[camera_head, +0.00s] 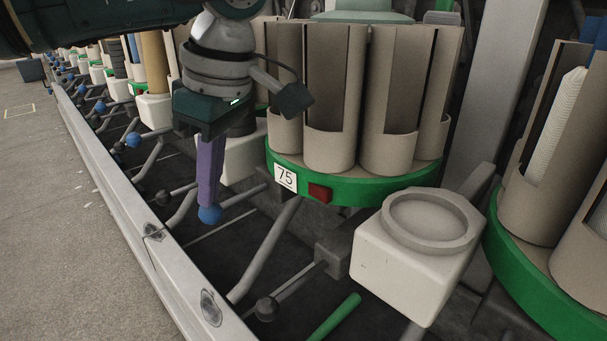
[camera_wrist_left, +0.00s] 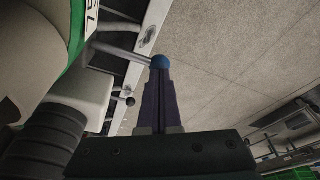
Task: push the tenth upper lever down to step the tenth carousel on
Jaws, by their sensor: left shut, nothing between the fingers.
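The carousel (camera_head: 357,188) with a green rim, number plate 75 and a red block carries several tall beige, open-fronted holders. An upper lever with a blue ball knob (camera_head: 210,214) sticks out below and left of it; its rod runs back to the right. My left gripper (camera_head: 209,203) is shut and empty, its purple fingers pointing down with the tips right at the top of the blue knob. In the left wrist view the knob (camera_wrist_left: 160,62) shows just past the fingertips (camera_wrist_left: 159,72). Whether they touch is hard to tell. My right gripper is not in view.
A lower lever with a black ball (camera_head: 267,309) is in front, near a green bar (camera_head: 335,316). A white box with a round cup (camera_head: 405,262) stands right of the carousel. A metal rail (camera_head: 150,235) edges the machine; the floor (camera_head: 75,220) beyond is clear.

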